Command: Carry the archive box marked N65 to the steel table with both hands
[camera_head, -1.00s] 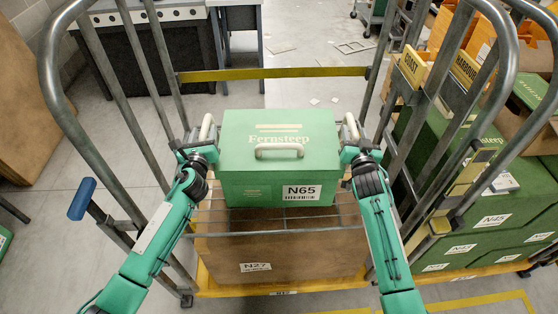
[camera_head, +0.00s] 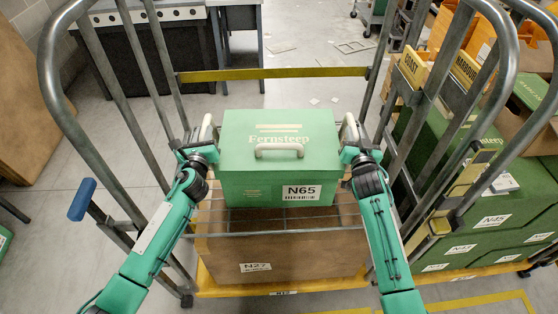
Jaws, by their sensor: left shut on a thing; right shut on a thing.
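The archive box marked N65 (camera_head: 250,185) is green with a pale front handle and a white label. It sits upright in the middle of the view, over the wire shelf of a roll cage. My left gripper (camera_head: 207,138) is shut on the box's left side handle. My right gripper (camera_head: 352,136) is shut on its right side handle. I cannot tell whether the box's base touches the shelf. The fingertips are partly hidden by the handles and wrists. A grey table (camera_head: 236,3) shows in part at the top; I cannot tell if it is the steel table.
The cage's tubular rails (camera_head: 58,100) rise on both sides, and a yellow bar (camera_head: 270,73) crosses behind. A brown box marked N27 (camera_head: 280,255) is below. A second cage with green boxes (camera_head: 475,220) stands close at right. The floor behind is mostly clear, with scattered flat pieces.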

